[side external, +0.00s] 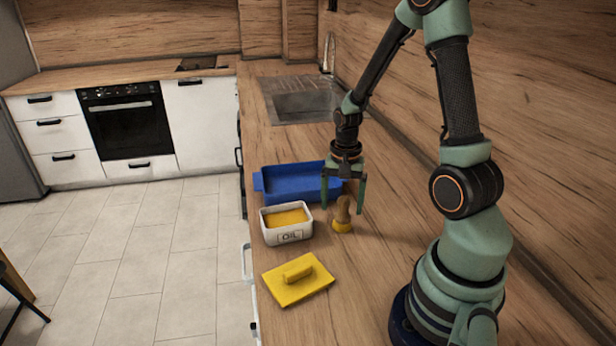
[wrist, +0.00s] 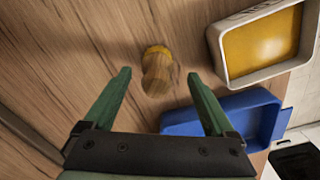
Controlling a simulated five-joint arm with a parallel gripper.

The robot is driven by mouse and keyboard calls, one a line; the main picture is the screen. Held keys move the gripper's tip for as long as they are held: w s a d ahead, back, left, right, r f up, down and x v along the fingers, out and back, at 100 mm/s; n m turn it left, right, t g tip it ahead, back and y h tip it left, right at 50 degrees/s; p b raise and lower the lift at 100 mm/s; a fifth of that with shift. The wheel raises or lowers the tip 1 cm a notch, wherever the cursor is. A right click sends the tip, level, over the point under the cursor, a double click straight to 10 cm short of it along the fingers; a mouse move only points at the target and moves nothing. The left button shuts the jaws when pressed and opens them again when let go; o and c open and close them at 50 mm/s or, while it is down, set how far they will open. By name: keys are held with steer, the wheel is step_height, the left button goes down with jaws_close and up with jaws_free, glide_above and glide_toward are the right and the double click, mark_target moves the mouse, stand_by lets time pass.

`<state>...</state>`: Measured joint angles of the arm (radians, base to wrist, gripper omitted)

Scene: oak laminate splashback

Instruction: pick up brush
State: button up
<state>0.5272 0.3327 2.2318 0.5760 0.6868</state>
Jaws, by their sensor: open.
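The brush (side external: 342,214) stands on the wooden counter, with a brown wooden handle on top and a yellow lower end. In the wrist view the brush (wrist: 156,72) lies ahead of the fingertips, between their lines, with a gap to both. My gripper (side external: 343,206) is open, its green fingers pointing down around or just behind the brush in the side view; the exact depth is hard to tell. In the wrist view my gripper (wrist: 159,73) is open and empty, and nothing touches its fingers.
A white container of yellow oil (side external: 287,238) stands left of the brush. A blue tray (side external: 262,183) sits behind, close to my gripper. A yellow lid with a handle (side external: 285,290) lies in front. The sink (side external: 300,107) is farther back. Counter right of the brush is clear.

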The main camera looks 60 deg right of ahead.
mark_target(343, 216)
steer(key=f, duration=0.4)
steer(key=shift+s, duration=0.25)
jaws_close()
